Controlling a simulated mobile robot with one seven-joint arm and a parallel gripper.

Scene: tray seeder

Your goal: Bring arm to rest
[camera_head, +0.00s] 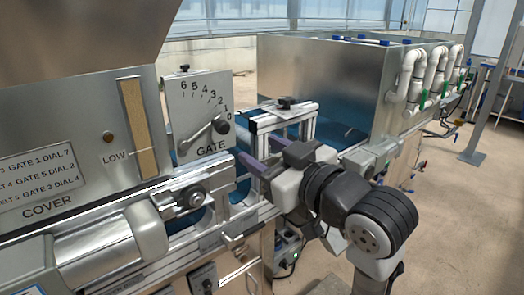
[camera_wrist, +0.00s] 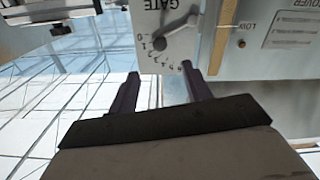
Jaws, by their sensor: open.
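My gripper (camera_head: 258,151) is at the middle of the head view, reaching left toward the machine beside the gate dial plate (camera_head: 184,100). Its two dark fingers are apart with nothing between them; the wrist view shows them too (camera_wrist: 160,70). The gate lever (camera_head: 203,138) on the plate points up and right, near the 0 and 1 end of the scale. In the wrist view the dial plate (camera_wrist: 171,55) and lever (camera_wrist: 178,31) appear upside down beyond the fingertips. I cannot tell the exact gap between fingers and plate.
The cover panel (camera_head: 60,135) with a LOW gauge (camera_head: 138,125) stands left of the dial. A metal frame (camera_head: 285,120) stands just behind my gripper, and a large steel housing (camera_head: 320,85) with white pipes (camera_head: 412,75) is behind right. Open floor (camera_head: 450,220) lies at right.

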